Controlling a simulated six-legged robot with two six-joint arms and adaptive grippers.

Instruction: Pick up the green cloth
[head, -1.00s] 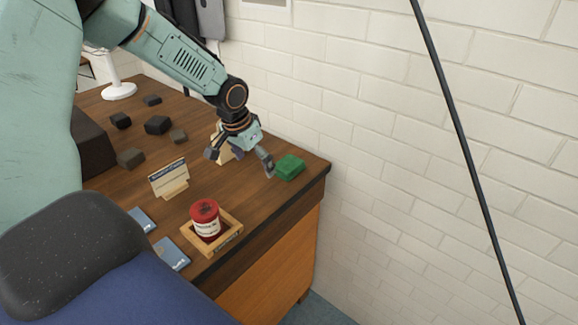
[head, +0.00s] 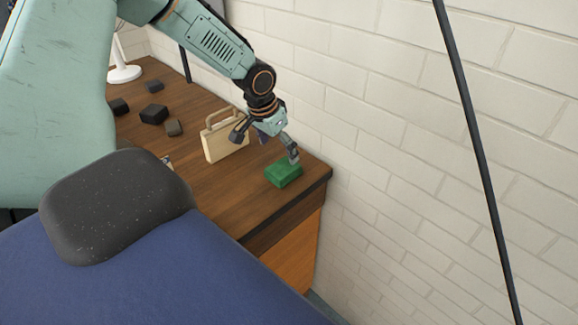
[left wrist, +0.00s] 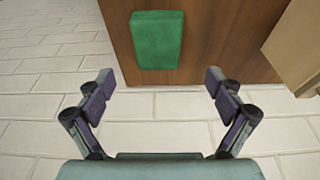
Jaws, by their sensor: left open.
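The green cloth (head: 284,174) is a folded block lying near the far right corner of the wooden desk. In the left wrist view the cloth (left wrist: 157,40) lies ahead of the open fingers, roughly centred between them. My left gripper (head: 264,146) is open and empty, above the desk just behind the cloth, with one finger close to it. Its spread fingers also show in the left wrist view (left wrist: 158,92). I cannot tell whether that finger touches the cloth. My right gripper is not in view.
Several dark blocks (head: 153,114) lie farther left on the desk (head: 215,187). A white brick wall (head: 420,150) rises behind and right of the desk. A blue seat (head: 150,265) fills the front.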

